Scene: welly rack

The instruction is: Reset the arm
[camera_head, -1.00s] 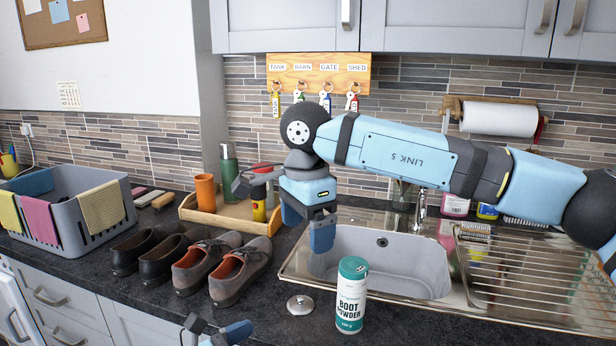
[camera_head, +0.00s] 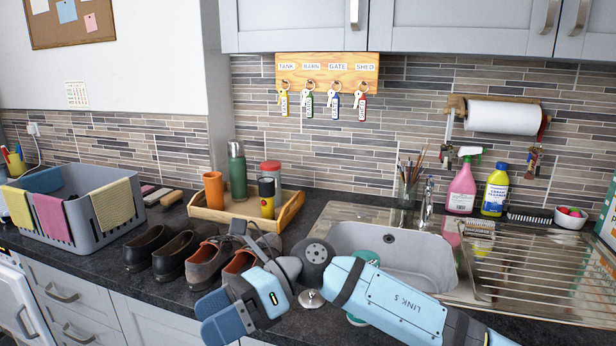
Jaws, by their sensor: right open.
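My right arm crosses the lower middle of the head view. Its gripper (camera_head: 214,314) is low over the counter's front edge, pointing left, open with nothing between its fingers. The gripper and wrist cover part of the brown shoes (camera_head: 207,262). The boot powder tub (camera_head: 366,257) stands behind my right forearm; its teal lid top and a little of its base show, and its label is hidden. A small silver lid (camera_head: 311,299) lies on the counter close beside my wrist. My left gripper is not in view.
A grey basket with cloths (camera_head: 88,237) and black shoes (camera_head: 165,254) stand at left. Behind is a wooden tray (camera_head: 290,212) with a cup and bottles. The sink (camera_head: 430,262) and drying rack (camera_head: 530,270) are at right. Key hooks (camera_head: 326,68) hang on the wall.

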